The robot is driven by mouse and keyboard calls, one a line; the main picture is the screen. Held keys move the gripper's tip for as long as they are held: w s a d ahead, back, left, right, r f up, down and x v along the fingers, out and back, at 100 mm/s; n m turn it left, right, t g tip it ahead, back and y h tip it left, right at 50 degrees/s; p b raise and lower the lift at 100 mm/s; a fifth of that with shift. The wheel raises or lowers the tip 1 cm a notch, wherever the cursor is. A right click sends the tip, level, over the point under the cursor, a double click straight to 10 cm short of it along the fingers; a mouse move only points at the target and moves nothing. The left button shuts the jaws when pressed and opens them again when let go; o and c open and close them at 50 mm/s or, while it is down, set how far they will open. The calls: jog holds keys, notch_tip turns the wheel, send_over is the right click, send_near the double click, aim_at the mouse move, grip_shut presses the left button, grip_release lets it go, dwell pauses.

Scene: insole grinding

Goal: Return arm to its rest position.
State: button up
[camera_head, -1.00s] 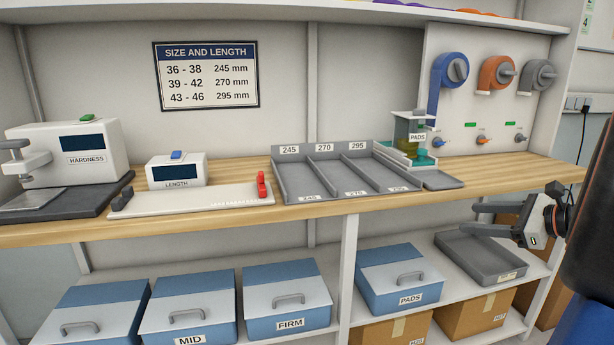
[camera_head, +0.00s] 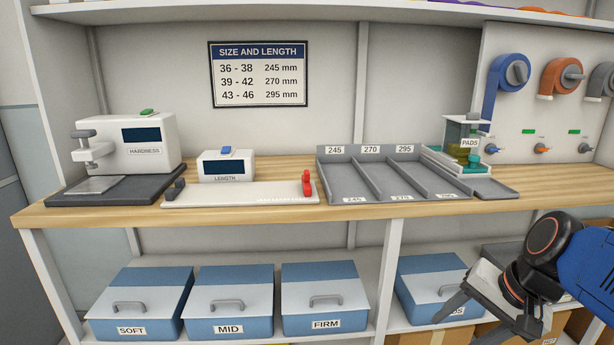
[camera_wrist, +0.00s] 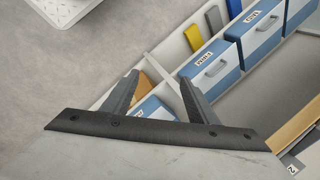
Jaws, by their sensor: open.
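My gripper (camera_head: 484,319) is at the lower right of the head view, in front of the lower shelf. It hides part of the PADS box (camera_head: 418,285) and the grey tray beside it. In the wrist view my gripper (camera_wrist: 158,84) has its two dark fingers spread wide apart with nothing between them.
The wooden worktop (camera_head: 150,208) carries the hardness tester (camera_head: 143,165), the length gauge (camera_head: 226,168), the three-lane size tray (camera_head: 330,195) and the pads dispenser (camera_head: 463,160). The SOFT box (camera_head: 143,297) is below left. Grey floor (camera_wrist: 60,75) is open in the wrist view.

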jog(key=s+n+h, duration=0.1)
jog(key=n, duration=0.1)
jog(key=s+f+n+h, duration=0.1)
jog(key=s+n, duration=0.1)
jog(key=n, duration=0.1)
jog(key=s+n+t, duration=0.1)
jog(key=n, duration=0.2)
jog(key=shift+s+f+h, duration=0.3)
jog(key=shift+h, duration=0.1)
jog(key=shift+d, duration=0.15)
dwell(2.4)
